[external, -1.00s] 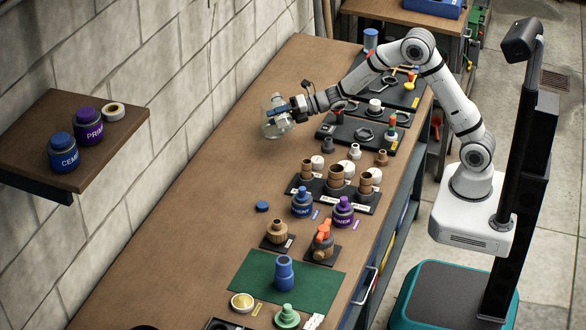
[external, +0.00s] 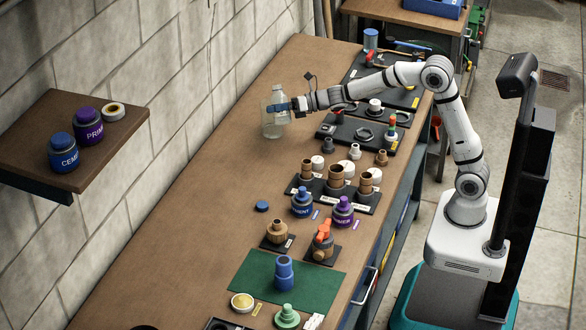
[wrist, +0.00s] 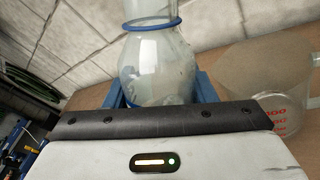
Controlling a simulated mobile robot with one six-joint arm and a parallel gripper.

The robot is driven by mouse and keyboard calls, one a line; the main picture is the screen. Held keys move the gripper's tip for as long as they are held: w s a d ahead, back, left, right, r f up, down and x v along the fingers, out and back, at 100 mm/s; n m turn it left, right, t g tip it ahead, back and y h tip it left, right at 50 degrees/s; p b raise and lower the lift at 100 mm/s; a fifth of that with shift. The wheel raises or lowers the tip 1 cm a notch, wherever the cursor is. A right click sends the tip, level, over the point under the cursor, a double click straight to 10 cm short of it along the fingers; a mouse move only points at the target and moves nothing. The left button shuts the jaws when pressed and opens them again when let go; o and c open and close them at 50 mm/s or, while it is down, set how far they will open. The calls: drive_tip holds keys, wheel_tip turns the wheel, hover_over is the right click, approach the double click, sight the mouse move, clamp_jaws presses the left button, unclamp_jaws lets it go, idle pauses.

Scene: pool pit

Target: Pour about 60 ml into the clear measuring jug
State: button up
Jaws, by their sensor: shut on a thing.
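My gripper (external: 279,106) is shut on a clear bottle (external: 280,94) with a rounded body. In the wrist view the bottle (wrist: 155,60) has a blue ring at its neck and stands between my blue fingers (wrist: 162,92). It looks about upright, with its top cut off by the picture edge. The liquid level in it cannot be told. The clear measuring jug (external: 269,127) stands on the bench, just below and left of the bottle in the external view. In the wrist view the jug (wrist: 262,75), with red markings, is right of the bottle. Its contents are unclear.
The brown bench (external: 200,210) is clear to the left and front. A black tool tray (external: 362,134) lies right of the jug. Pipe fittings (external: 336,178), a blue tin (external: 302,203) and a purple tin (external: 343,210) stand nearer. The block wall (external: 190,85) is close on the left.

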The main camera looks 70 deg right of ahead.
drive_tip(key=shift+s+a+f+n+b, duration=0.1)
drive_tip(key=shift+f+n+b, duration=0.3)
drive_tip(key=shift+b, duration=0.55)
wheel_tip(320, 180, down, 2)
drive_tip(key=n+b, duration=0.1)
drive_tip(key=b, duration=0.5)
drive_tip(key=shift+s+a+t, duration=0.1)
drive_tip(key=shift+a+t, duration=0.05)
drive_tip(key=shift+t, duration=0.15)
drive_tip(key=f+n+b, duration=0.1)
drive_tip(key=f+b, duration=0.1)
drive_tip(key=b, duration=0.3)
drive_tip(key=f+n+b, duration=0.1)
drive_tip(key=f+b, duration=0.2)
drive_tip(key=b, duration=0.2)
drive_tip(key=shift+s+a+t, duration=0.15)
drive_tip(key=shift+a+t, duration=0.05)
drive_tip(key=shift+t, duration=0.2)
drive_tip(key=shift+s+a+r+n+b, duration=0.1)
drive_tip(key=shift+r+n+b, duration=0.8)
drive_tip(key=shift+b, duration=0.6)
